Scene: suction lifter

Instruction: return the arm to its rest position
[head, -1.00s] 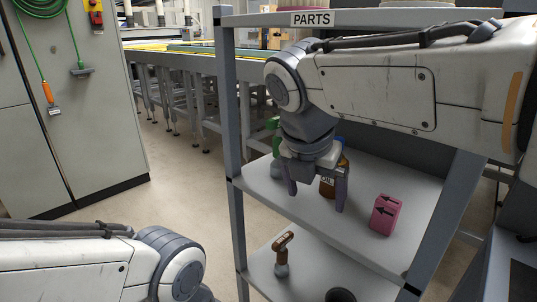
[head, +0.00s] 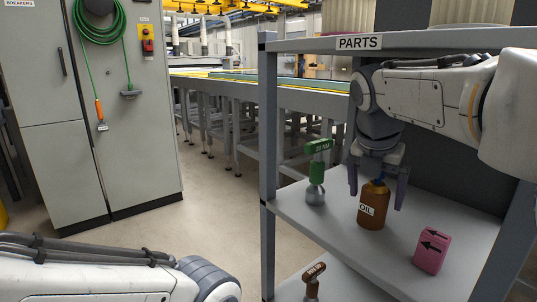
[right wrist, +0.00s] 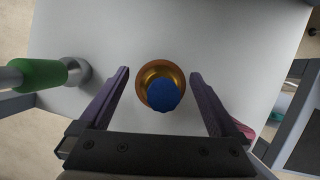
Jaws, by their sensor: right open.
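My right gripper (head: 377,192) is open and points down over the upper shelf board of the PARTS rack. Its fingers stand on either side of the brown OIL bottle (head: 372,208), apart from it. In the right wrist view the bottle's blue cap (right wrist: 162,95) shows from above between the two spread fingers (right wrist: 160,100), with a gap on each side. The bottle stands upright on the shelf. My left arm shows at the lower left of the head view; its gripper is out of view.
A green-handled tool (head: 317,172) stands left of the bottle, and a pink box with black arrows (head: 432,250) to its right. A brown-handled tool (head: 314,274) is on the lower shelf. The rack's grey front post (head: 268,160) and PARTS top rail (head: 430,41) frame the arm.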

